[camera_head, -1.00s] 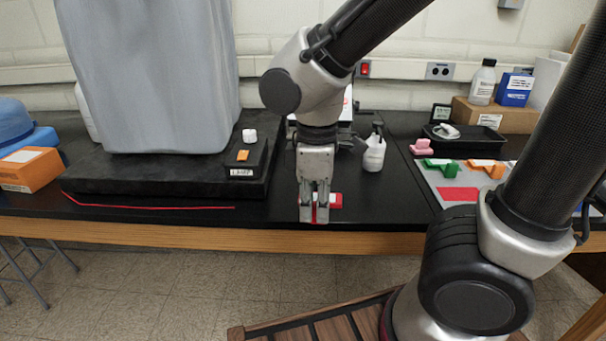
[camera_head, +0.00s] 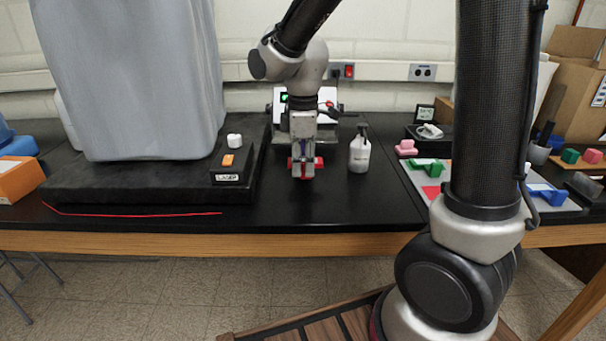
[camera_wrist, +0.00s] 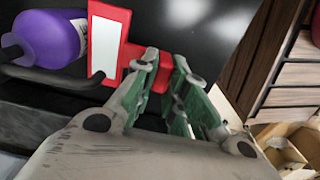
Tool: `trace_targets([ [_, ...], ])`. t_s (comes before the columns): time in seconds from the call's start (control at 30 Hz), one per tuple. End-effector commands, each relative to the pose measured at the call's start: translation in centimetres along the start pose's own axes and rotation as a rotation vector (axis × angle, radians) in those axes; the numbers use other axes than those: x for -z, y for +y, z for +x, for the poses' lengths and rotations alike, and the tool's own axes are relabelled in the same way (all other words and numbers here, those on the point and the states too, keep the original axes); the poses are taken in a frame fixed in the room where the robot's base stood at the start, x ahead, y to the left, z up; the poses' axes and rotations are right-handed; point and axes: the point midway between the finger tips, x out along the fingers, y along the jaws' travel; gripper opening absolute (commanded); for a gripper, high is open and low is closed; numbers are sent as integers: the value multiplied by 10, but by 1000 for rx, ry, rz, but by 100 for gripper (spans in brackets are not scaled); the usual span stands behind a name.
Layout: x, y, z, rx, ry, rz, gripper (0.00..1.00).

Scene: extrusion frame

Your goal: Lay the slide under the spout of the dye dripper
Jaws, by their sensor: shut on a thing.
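My gripper (camera_head: 303,175) points down low over the black bench. In the wrist view its green-padded fingers (camera_wrist: 166,60) are shut on the narrow red tab of the slide. The slide (camera_wrist: 103,47) is red with a long white face; its wide part sticks out beyond the fingertips. In the head view its red ends (camera_head: 318,162) show on both sides of the fingers. I cannot make out a spout. A white device (camera_head: 279,100) with a green light stands behind my gripper, partly hidden.
A black platform (camera_head: 120,190) with a large grey-covered object and a small box labelled LASER (camera_head: 231,176) is at left. A board with coloured pieces (camera_head: 425,180) lies at right. Bench front between them is clear.

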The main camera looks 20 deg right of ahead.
Motion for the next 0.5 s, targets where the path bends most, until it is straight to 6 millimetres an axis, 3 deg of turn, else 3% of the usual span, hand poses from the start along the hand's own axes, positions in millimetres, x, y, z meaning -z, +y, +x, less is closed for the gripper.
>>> trace_targets([
  [0.1, 0, 14, 1, 0, 0, 4, 0],
  [0.3, 0, 10, 34, 1, -1, 1, 0],
  [0.5, 0, 10, 35, 0, 0, 1, 0],
])
